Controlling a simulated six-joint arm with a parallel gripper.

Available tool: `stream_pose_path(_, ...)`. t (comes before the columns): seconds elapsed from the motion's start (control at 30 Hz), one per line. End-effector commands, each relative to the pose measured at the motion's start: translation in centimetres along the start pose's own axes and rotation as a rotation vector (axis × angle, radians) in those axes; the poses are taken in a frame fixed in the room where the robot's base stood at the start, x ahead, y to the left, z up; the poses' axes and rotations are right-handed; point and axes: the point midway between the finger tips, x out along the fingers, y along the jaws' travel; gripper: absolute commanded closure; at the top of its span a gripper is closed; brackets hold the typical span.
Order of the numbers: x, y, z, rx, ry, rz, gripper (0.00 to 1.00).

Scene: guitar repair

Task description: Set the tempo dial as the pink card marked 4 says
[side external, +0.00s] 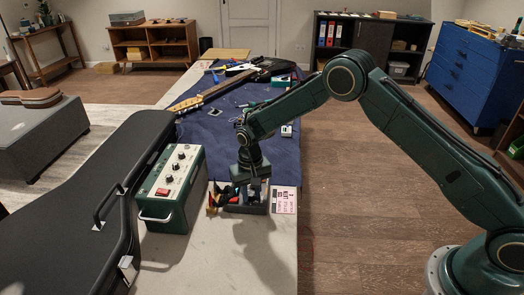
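A green control box (178,190) with a pale top panel stands on the bench, left of my gripper. Several dark knobs (175,166) sit on its panel, with a red switch (162,192) near the front. Which knob is the tempo dial, and where any of them points, is too small to tell. A pink card (285,200) lies right of my gripper; its print is too small to read. My gripper (251,188) points down over a small dark tray (246,209), apart from the box. Its fingertips are not clear against the tray's contents.
Coloured tools or clips (214,198) lie between the box and the tray. A large black guitar case (85,215) lies along the left. A guitar (215,93) and small parts lie on a blue mat (222,140) behind. The pale bench top (215,265) is bare in front.

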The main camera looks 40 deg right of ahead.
Motion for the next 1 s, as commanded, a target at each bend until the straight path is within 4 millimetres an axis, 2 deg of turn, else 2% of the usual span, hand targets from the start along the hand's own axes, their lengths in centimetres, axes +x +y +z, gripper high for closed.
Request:
stream_pose_path(0.87,-0.29,0.03,-0.01,0.0,0.0,0.0,0.74)
stream_pose_path(0.9,-0.29,0.03,-0.01,0.0,0.0,0.0,0.76)
stream_pose_path(1.0,-0.29,0.03,-0.01,0.0,0.0,0.0,0.94)
